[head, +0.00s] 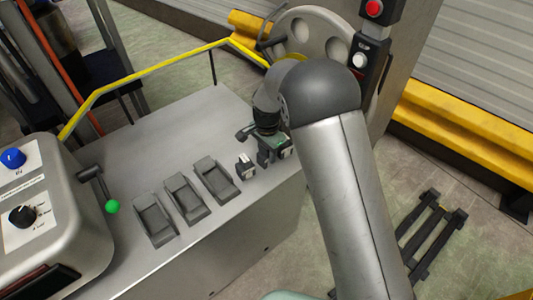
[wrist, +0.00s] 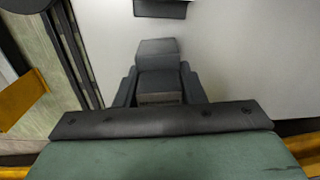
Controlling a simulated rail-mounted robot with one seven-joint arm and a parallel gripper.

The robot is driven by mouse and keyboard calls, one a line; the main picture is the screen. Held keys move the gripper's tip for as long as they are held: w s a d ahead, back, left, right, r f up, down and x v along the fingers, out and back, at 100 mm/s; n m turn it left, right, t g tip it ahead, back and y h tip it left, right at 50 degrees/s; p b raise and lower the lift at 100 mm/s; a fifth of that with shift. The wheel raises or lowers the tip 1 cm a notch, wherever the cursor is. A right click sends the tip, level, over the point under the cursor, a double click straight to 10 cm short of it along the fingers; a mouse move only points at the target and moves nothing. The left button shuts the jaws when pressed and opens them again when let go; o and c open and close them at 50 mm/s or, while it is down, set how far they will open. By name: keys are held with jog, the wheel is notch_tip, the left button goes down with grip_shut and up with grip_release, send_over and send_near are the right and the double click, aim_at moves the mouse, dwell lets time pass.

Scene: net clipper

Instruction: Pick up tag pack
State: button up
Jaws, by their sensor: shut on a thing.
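My gripper (head: 274,154) is low over the far right end of the grey metal counter, partly hidden by my arm. In the wrist view, its two dark fingers (wrist: 158,76) are shut on the sides of a dark grey block, which I take to be the tag pack (wrist: 158,85). The block has a raised, stepped far end and sits between the fingers. In the head view it is mostly hidden by the gripper. I cannot tell whether it touches the counter.
Three grey holders (head: 187,198) stand in a row on the counter (head: 150,150). A small black-and-white item (head: 245,166) stands just left of my gripper. A box with a blue button (head: 13,157) and a green-knobbed lever (head: 112,206) are at left. A yellow rail (head: 150,83) runs behind.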

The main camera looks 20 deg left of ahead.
jog(key=shift+r, duration=0.55)
notch_tip(320, 180, up, 2)
jog(key=shift+r, duration=0.25)
jog(key=s+d+r, duration=0.1)
jog(key=s+r, duration=0.3)
jog(key=s, duration=0.3)
jog(key=s+r+b, duration=0.1)
jog(key=s+r, duration=0.4)
jog(key=s, duration=0.2)
jog(key=shift+d+r, duration=0.25)
jog(key=shift+d, duration=0.15)
